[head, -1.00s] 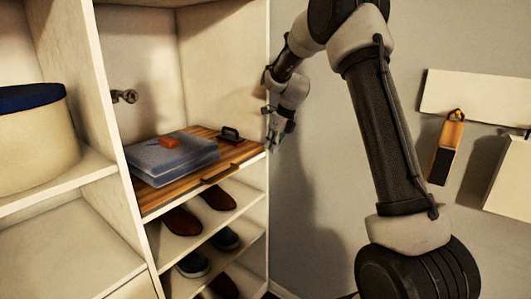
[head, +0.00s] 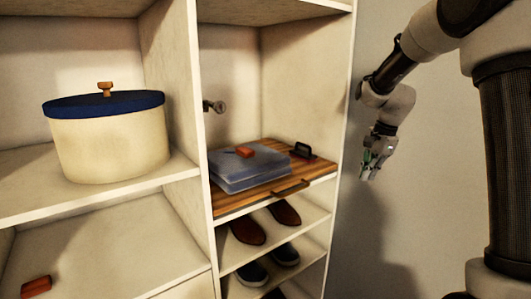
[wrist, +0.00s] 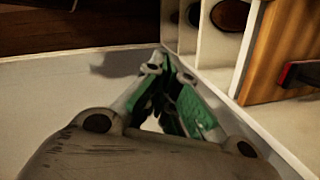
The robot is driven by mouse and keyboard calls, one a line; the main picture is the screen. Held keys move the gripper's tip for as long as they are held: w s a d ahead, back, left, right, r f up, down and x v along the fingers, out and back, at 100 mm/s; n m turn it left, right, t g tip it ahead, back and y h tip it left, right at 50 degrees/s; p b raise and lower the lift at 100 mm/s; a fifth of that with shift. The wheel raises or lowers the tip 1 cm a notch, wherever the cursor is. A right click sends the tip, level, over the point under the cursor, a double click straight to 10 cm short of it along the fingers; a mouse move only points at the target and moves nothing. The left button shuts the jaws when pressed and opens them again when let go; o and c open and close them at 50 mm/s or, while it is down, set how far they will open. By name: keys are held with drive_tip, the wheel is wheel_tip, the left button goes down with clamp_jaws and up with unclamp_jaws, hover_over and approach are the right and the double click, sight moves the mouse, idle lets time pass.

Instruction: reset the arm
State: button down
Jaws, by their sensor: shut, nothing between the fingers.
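My arm is on the right side of the head view, bent, with my gripper (head: 371,172) hanging in front of the grey wall, just right of the closet's side panel. In the wrist view my gripper (wrist: 172,90) shows its green-padded fingers brought together, with nothing held between them. It is apart from the shelves and touches nothing that I can see.
Left of the gripper, a wooden pull-out board (head: 235,204) holds folded blue clothes (head: 245,175) and a red block (head: 245,151). Shoes (head: 247,230) sit on shelves below. A cream round box (head: 110,146) with a blue lid stands on the left shelf.

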drive_tip(key=s+d+r+n+t, duration=0.1)
drive_tip(key=s+r+n, duration=0.2)
drive_tip(key=s, duration=0.8)
drive_tip(key=s+d+r+n+t+h, duration=0.1)
drive_tip(key=s+r+n, duration=0.2)
drive_tip(key=s+n, duration=0.3)
drive_tip(key=s+d+r+n+t, duration=0.1)
drive_tip(key=s+r+n, duration=0.2)
drive_tip(key=s, duration=1.2)
drive_tip(key=shift+s+d+n+h, duration=0.3)
drive_tip(key=shift+n+h, duration=0.1)
drive_tip(key=shift+n, duration=0.8)
